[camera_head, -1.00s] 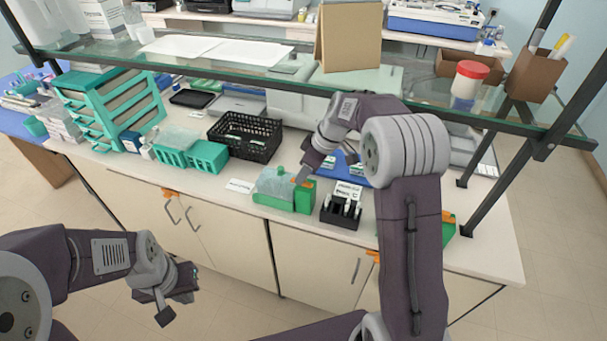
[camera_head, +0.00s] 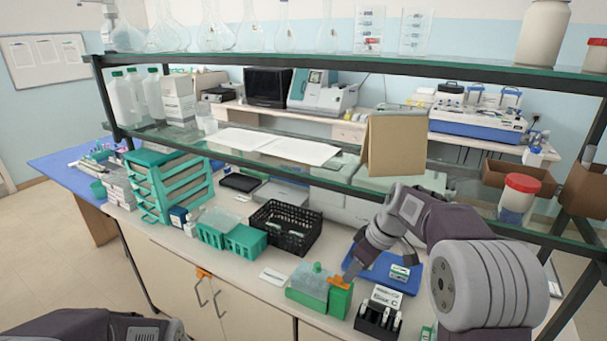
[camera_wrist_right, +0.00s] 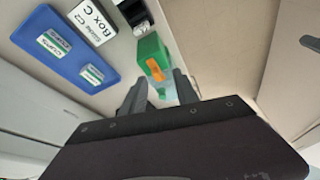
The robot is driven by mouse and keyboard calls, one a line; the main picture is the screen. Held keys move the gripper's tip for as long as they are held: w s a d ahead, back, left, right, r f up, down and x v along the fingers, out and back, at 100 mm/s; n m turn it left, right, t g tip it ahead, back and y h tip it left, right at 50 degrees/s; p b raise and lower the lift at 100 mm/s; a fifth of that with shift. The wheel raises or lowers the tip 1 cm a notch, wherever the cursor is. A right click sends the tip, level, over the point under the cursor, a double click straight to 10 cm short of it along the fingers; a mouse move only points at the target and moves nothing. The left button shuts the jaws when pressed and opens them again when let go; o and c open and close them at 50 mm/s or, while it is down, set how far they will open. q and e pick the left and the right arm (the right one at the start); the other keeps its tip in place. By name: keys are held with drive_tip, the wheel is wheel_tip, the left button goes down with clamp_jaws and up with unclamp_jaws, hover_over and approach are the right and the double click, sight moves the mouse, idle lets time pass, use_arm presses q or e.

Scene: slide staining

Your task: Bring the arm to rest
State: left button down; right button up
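My right arm (camera_head: 485,280) reaches in from the right of the head view and bends down over the bench. Its gripper (camera_head: 350,272) is just above or beside a green box with an orange part (camera_head: 340,297); contact cannot be told. In the right wrist view the two fingers of the right gripper (camera_wrist_right: 160,90) stand apart with nothing clearly held between them. The green box (camera_wrist_right: 149,50) lies beyond the fingertips there. Of my left arm (camera_head: 95,326) only an upper link shows at the bottom left; its gripper is out of the picture.
A blue tray (camera_head: 408,283), a labelled box with a black slide holder (camera_head: 378,320), a black basket (camera_head: 285,228) and teal racks (camera_head: 232,240) crowd the bench. A glass shelf (camera_head: 300,178) with a cardboard stand (camera_head: 394,145) and red-lidded jar (camera_head: 518,198) runs above.

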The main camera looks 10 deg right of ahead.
drive_tip(key=s+f+m+h, duration=0.1)
drive_tip(key=s+f+m, duration=0.2)
drive_tip(key=s, duration=0.3)
drive_tip(key=s+f+m+g+h, duration=0.1)
drive_tip(key=s+f+m, duration=0.1)
drive_tip(key=s+f, duration=0.3)
drive_tip(key=s+f+m, duration=0.3)
drive_tip(key=s, duration=0.6)
drive_tip(key=shift+s+a+f+m+h, duration=0.25)
drive_tip(key=shift+a+f+m+h, duration=0.05)
drive_tip(key=shift+f+h, duration=0.1)
